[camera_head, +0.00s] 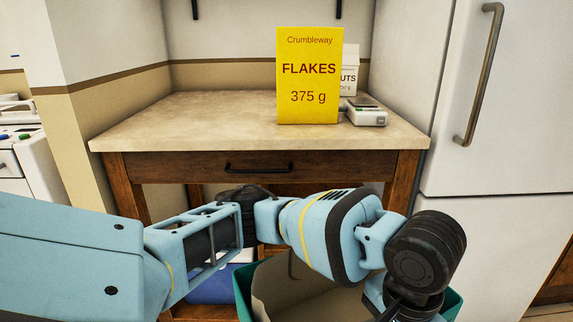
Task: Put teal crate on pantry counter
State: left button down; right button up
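The teal crate (243,291) is at the bottom centre, below and in front of the pantry counter (190,118). Its rim shows on both sides of my arm, and something beige and dark is inside. The picture's lower edge cuts it off. The counter has a beige top on a wooden frame. My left arm comes in from the left and crosses in front of the counter, over the crate. Its wrist bends down at the crate's right side. The fingers of the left gripper do not show, so I cannot see whether they touch the crate. My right gripper is out of view.
A yellow FLAKES box (310,75) stands on the counter right of centre, with a white carton (349,72) behind it and a small pale device (364,112) beside it. The counter's left half is clear. A white fridge (500,110) flanks the right side.

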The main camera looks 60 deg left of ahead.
aim_at(197, 118)
jog(key=u, duration=2.75)
jog(key=l+u, duration=0.1)
jog(key=l, duration=2.1)
